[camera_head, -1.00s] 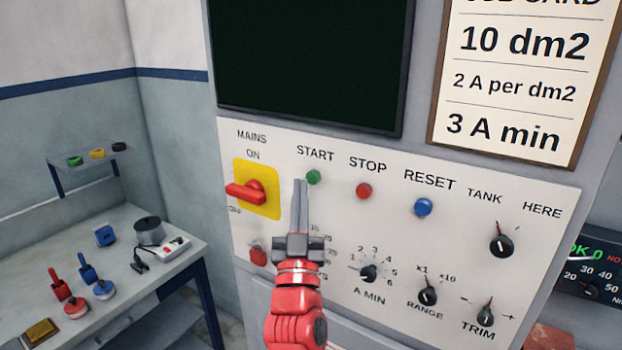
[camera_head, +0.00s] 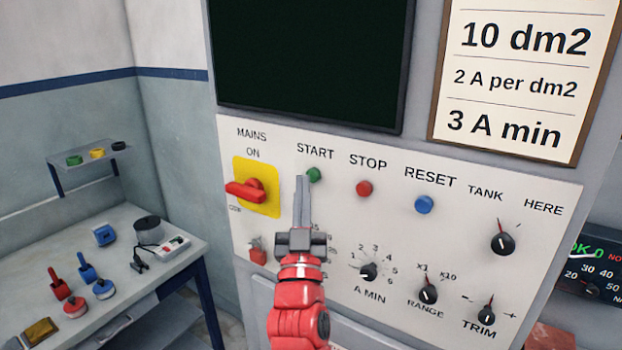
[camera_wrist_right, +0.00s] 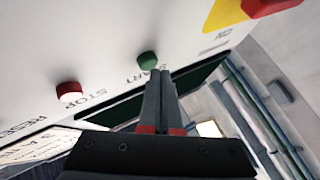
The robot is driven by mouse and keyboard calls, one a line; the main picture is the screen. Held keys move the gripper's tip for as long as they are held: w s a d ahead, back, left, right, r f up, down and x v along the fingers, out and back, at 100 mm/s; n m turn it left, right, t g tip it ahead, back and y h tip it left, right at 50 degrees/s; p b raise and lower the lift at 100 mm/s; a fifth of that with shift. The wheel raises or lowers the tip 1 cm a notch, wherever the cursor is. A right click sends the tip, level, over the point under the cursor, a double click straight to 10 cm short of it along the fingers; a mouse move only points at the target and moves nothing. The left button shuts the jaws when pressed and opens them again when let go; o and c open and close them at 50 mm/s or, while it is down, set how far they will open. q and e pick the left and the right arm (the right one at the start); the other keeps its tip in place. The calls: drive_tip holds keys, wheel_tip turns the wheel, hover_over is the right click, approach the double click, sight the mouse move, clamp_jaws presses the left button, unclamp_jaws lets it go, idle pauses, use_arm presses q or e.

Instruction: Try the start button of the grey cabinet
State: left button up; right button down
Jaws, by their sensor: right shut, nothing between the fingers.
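The grey cabinet's white panel (camera_head: 390,215) fills the middle of the head view. The green start button (camera_head: 314,174) sits under the word START, right of the red mains switch (camera_head: 246,190) on its yellow plate. My right gripper (camera_head: 302,180) is shut and empty, its fingertips just left of the green button in the head view. In the right wrist view the shut fingers (camera_wrist_right: 158,75) point up, with their tips close beside the green button (camera_wrist_right: 147,58). I cannot tell whether they touch it. My left gripper is not in view. The screen (camera_head: 310,60) above is dark.
The red stop button (camera_head: 364,188) and blue reset button (camera_head: 424,204) are to the right. Several knobs, one being the tank knob (camera_head: 503,243), are lower. A bench (camera_head: 125,270) with small tools stands at the left. A card (camera_head: 515,80) hangs upper right.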

drive_tip(key=shift+w+d, duration=0.35)
drive_tip(key=shift+w, duration=0.05)
idle(1.0)
drive_tip(key=shift+s+a+b, duration=0.1)
drive_tip(key=shift+b, duration=0.2)
drive_tip(key=shift+s+a+b, duration=0.4)
drive_tip(key=shift+s+a, duration=0.05)
drive_tip(key=shift+s, duration=0.2)
drive_tip(key=shift+s+a+b, duration=0.7)
drive_tip(key=shift+s+a, duration=0.05)
drive_tip(key=shift+s, duration=0.25)
drive_tip(key=shift+s+a+b, duration=0.7)
drive_tip(key=shift+s, duration=0.3)
